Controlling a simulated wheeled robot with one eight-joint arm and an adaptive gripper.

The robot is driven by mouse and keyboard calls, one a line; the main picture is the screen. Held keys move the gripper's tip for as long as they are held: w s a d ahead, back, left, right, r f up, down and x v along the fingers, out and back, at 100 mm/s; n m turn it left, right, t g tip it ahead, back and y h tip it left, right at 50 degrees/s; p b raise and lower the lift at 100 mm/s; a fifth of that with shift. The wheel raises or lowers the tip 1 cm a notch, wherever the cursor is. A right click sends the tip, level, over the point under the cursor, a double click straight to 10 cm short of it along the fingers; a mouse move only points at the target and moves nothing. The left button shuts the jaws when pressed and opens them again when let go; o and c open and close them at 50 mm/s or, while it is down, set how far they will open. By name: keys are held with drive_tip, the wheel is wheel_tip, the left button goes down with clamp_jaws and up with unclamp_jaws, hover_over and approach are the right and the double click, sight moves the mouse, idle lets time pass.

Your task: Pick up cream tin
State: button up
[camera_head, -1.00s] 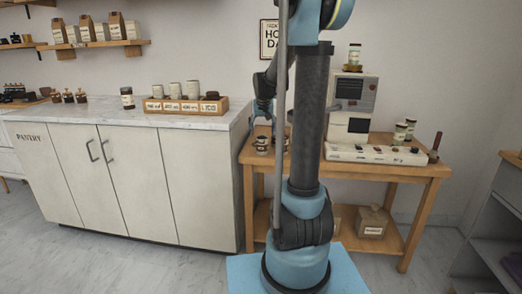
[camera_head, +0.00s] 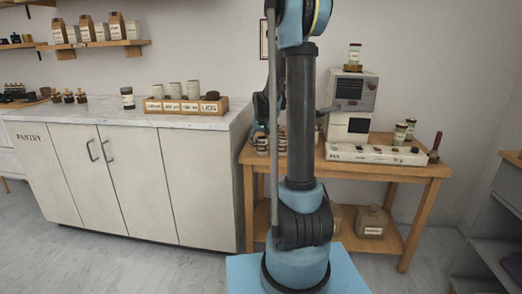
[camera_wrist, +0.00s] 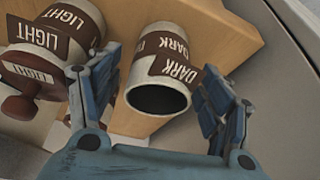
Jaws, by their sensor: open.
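In the wrist view a cream-coloured tin (camera_wrist: 148,62) with a brown DARK label lies between the two fingers of my gripper (camera_wrist: 158,88). Its dark, open-looking end faces the camera. The fingers are spread on either side, with a gap on the right; whether the left finger touches it I cannot tell. A second cream-coloured tin (camera_wrist: 88,22) with a LIGHT label is to the left, beyond the left finger. In the head view small tins (camera_head: 262,147) stand on the wooden table (camera_head: 400,170), below my gripper, which is mostly hidden by my arm. No label reading CREAM is legible.
A brown-knobbed object (camera_wrist: 22,100) labelled LIGHT sits close to the left finger in the wrist view. In the head view a coffee machine (camera_head: 352,98) stands at right, with tins (camera_head: 405,132) beside it. The marble counter (camera_head: 190,121) holds a wooden box (camera_head: 186,106).

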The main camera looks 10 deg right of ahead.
drive_tip(key=shift+w+f, duration=0.1)
drive_tip(key=shift+f, duration=0.1)
drive_tip(key=c, duration=1.4)
drive_tip(key=shift+o, duration=0.2)
